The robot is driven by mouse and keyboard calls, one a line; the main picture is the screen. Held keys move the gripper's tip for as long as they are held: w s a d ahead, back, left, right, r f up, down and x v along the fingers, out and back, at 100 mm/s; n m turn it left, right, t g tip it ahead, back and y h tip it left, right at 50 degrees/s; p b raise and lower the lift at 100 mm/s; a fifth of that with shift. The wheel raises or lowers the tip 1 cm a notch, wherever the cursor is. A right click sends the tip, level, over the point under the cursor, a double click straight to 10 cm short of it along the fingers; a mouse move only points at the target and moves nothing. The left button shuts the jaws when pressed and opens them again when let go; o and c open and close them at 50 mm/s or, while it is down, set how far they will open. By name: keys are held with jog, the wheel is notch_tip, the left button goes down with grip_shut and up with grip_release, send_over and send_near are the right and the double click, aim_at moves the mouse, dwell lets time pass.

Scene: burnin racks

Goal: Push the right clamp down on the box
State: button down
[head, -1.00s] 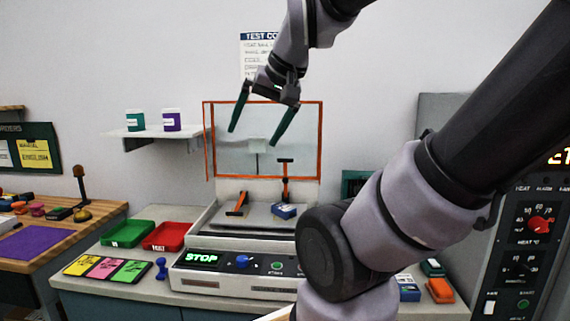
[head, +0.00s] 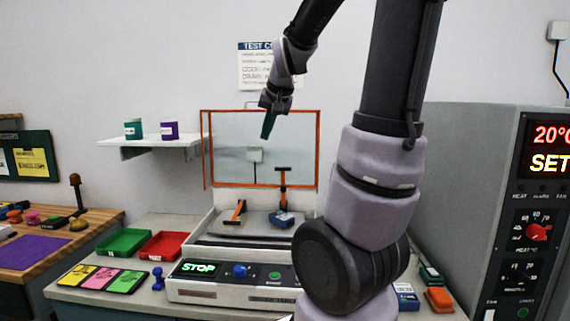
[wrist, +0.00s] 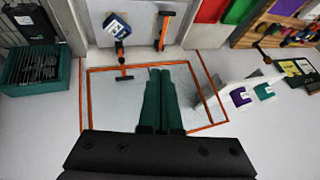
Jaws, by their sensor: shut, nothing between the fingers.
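The right clamp (head: 283,177) stands upright with an orange T-shaped handle, at the back of the grey bed of the test machine. It also shows in the wrist view (wrist: 125,72). A small blue box (head: 281,220) with a white label lies at its foot, and it shows in the wrist view too (wrist: 116,26). The left clamp (head: 238,211) has its orange handle tilted low. My gripper (head: 268,125) is above the machine, higher than the right clamp and apart from it. In the wrist view its green fingers (wrist: 163,80) are together and empty.
The orange-framed clear lid (head: 220,150) stands raised behind the clamps. Red (head: 165,244) and green (head: 124,242) trays sit left of the machine. A shelf (head: 150,140) with two jars is on the wall. A grey oven (head: 455,150) stands at right.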

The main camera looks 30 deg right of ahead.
jog(key=w+d+f+h, duration=0.2)
jog(key=w+d+f, duration=0.2)
jog(key=w+d, duration=0.3)
jog(key=w+d+f+h, duration=0.2)
jog(key=w+d+f, duration=0.2)
jog(key=w+d, duration=0.3)
jog(key=shift+w+d+h, duration=0.15)
jog(key=shift+w+h, duration=0.15)
jog(key=shift+w, duration=0.6)
jog(key=shift+f, duration=0.1)
jog(key=x, duration=1)
jog(key=shift+s, duration=0.1)
jog(key=shift+s+f, duration=0.1)
